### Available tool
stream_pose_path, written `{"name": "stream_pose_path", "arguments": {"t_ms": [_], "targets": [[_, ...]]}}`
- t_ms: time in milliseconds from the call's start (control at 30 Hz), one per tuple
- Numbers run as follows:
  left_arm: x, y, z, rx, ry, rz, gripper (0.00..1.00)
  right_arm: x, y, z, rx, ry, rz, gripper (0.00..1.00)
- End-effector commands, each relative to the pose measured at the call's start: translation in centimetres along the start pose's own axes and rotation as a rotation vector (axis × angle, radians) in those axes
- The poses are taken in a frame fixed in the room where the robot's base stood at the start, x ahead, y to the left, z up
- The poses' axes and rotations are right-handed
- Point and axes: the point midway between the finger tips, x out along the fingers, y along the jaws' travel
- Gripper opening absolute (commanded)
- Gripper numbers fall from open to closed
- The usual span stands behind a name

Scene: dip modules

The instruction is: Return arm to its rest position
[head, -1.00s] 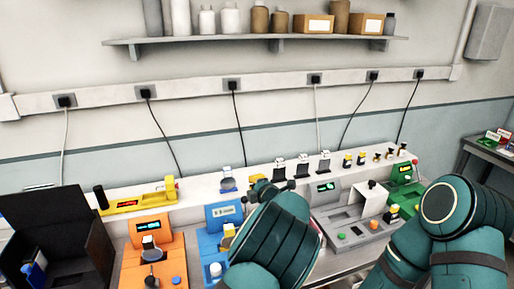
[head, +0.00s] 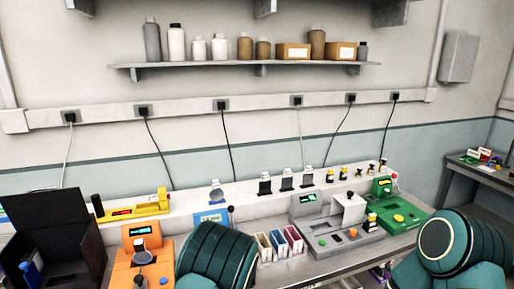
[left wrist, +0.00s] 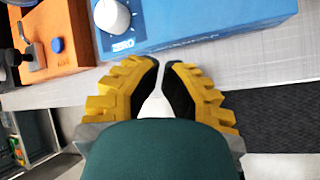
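My left arm (head: 215,258) is at the bottom middle of the head view, low in front of the bench; its gripper is hidden there. In the left wrist view my left gripper (left wrist: 162,63) has yellow fingers with black pads.
The bench carries an orange device (head: 146,262), a grey device (head: 335,228), a green device (head: 400,218), a yellow device (head: 135,208), colored slots (head: 278,243) and an open black box (head: 50,235). A wall shelf (head: 245,70) holds bottles. Dark floor (left wrist: 285,110) shows at right.

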Motion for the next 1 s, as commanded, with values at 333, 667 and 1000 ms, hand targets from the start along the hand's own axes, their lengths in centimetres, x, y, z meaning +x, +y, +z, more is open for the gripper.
{"name": "stream_pose_path", "arguments": {"t_ms": [333,667,1000], "targets": [[2.3,-5.9,-21.1,-1.419,0.673,-0.150,0.00,4.2,1.6,0.9,0.002,-0.007,0.006,0.47],[-1.9,-8.4,-30.4,-2.730,1.182,0.312,0.00,7.6,2.9,1.5,0.003,-0.012,0.011,0.47],[-3.6,-7.7,-33.2,2.511,-0.983,-0.540,0.00,8.6,3.2,1.7,0.002,-0.013,0.013,0.47]]}}
